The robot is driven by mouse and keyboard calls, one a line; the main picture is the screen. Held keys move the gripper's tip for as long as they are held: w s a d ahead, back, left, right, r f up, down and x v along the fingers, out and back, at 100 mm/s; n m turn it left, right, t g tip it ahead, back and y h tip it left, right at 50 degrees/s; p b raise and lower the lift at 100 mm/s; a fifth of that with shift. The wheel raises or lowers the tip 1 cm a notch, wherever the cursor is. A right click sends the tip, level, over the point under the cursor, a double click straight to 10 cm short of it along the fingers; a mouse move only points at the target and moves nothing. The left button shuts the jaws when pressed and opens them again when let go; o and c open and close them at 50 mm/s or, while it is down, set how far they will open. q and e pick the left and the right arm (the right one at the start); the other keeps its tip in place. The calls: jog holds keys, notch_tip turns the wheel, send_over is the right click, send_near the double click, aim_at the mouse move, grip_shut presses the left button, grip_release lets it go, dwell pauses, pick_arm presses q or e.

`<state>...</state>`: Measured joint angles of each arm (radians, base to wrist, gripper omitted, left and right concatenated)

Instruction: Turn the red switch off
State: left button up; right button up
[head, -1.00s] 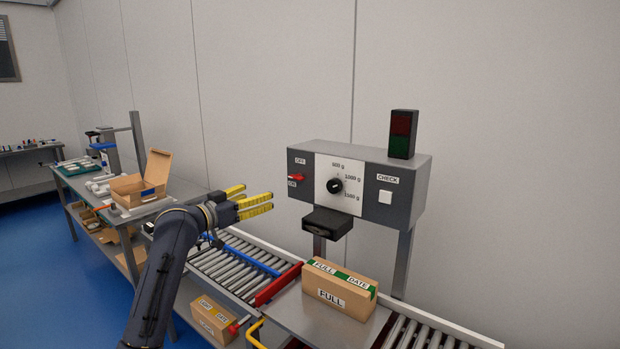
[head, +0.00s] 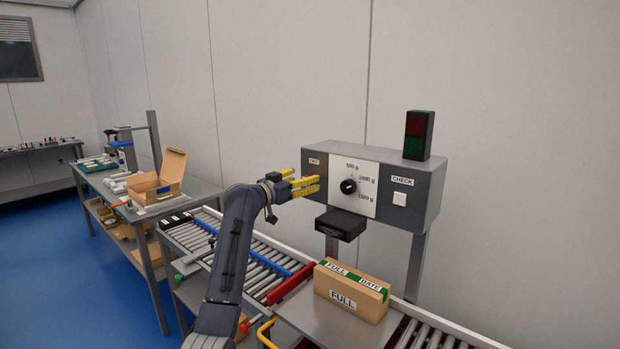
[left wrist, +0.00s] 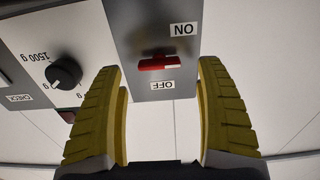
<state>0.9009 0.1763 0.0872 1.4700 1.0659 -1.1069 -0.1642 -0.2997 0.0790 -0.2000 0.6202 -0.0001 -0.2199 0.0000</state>
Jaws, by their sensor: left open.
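The red switch (left wrist: 158,63) sits on a dark grey panel, between an ON label (left wrist: 184,29) and an OFF label (left wrist: 163,86), in the left wrist view, where the lettering is upside down. I cannot tell for sure which label its lever points to. My left gripper (left wrist: 160,68) is open, with its yellow fingers on either side of the switch in that view and nothing held. My right gripper is not in view.
The box also carries a black dial (head: 348,187), a white CHECK button (head: 399,199) and a signal lamp (head: 418,136). A black block (head: 340,224) juts out below it. A FULL carton (head: 351,291) stands below on the line, beside a roller conveyor (head: 243,262).

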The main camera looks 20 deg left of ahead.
aim_at(310, 175)
pick_arm(q)
jog(key=shift+x, duration=1.9)
jog(key=c, duration=1.5)
jog(key=shift+r, duration=0.1)
grip_shut()
